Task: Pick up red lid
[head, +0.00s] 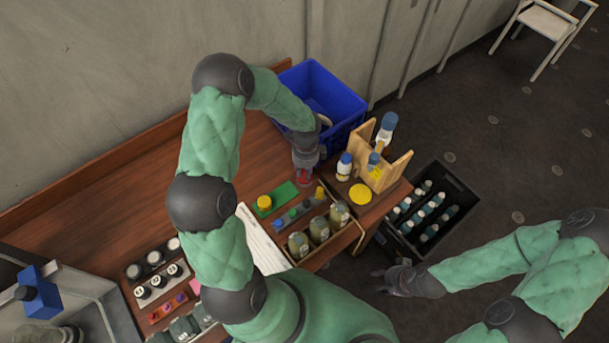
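The red lid (304,177) shows as a small red patch at the tips of my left gripper (305,168), near the back right of the wooden table. The fingers hide most of it, and I cannot tell whether they are closed on it or only around it. My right gripper (380,281) is at the lower right, off the table's front edge, with its fingers apart and nothing between them.
A blue crate (350,108) stands behind my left gripper. Right of it are a wooden holder (398,168) with bottles and a yellow lid (360,194). A green mat (283,193) and several jars (319,229) are in front. A black crate (462,196) holds bottles.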

